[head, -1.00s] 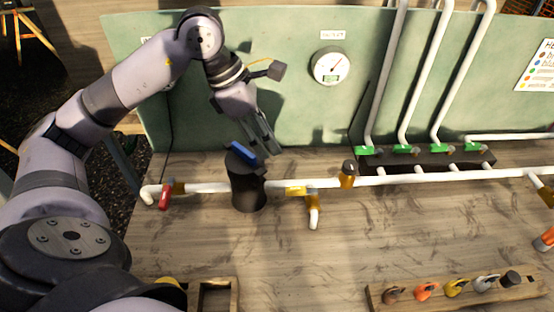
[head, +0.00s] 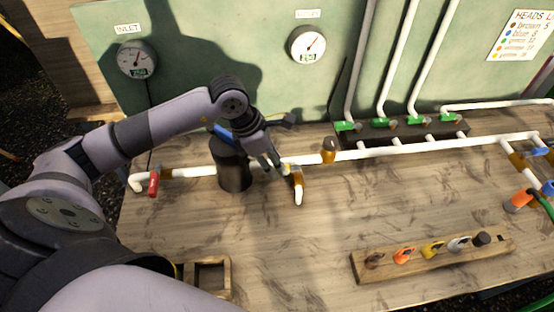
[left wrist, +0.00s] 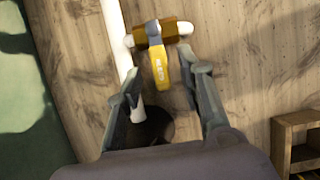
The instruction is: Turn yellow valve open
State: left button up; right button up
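The yellow valve sits on the white pipe, right of the black cylinder, and its yellow handle (left wrist: 160,70) shows in the left wrist view. Its brass body (left wrist: 148,34) lies across the pipe end there. In the head view the valve (head: 297,178) is partly hidden by my left gripper (head: 276,165). My left gripper (left wrist: 166,78) is open, pointing down at the handle. The handle shows between the two fingertips, with gaps on both sides; I cannot tell how deep it lies between them. My right gripper is not in view.
The black cylinder (head: 234,172) with a blue handle stands close left of my gripper. A red-handled valve (head: 154,183) is at the pipe's left end. Green valves (head: 346,127) line the back. A wooden rack (head: 380,264) holds several coloured heads. The table front is mostly clear.

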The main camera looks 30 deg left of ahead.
pick_arm(q)
jog(key=shift+x, duration=0.8)
jog(key=shift+s, duration=0.1)
jog(key=shift+c, duration=0.4)
grip_shut()
